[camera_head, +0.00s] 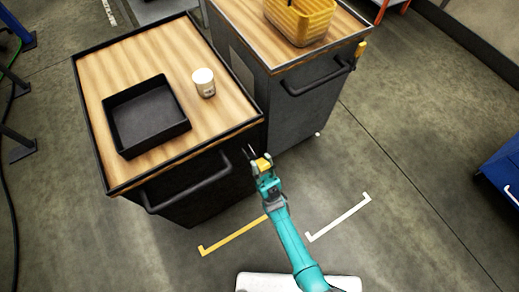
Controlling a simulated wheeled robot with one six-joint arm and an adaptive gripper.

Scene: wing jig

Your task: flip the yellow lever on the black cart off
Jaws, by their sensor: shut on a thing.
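The black cart (215,175) stands in front of me, with a wooden top. My gripper (262,160) is at its near right side, below the top. It is shut on a small yellow piece (263,164), which I take for the yellow lever. The fingers cover part of the lever, and its exact tilt is too small to tell. A thin metal part (250,153) shows just beyond the fingers, beside the cart's side.
A black tray (147,116) and a white jar (204,82) stand on the cart top. A handle bar (190,190) juts from its front.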

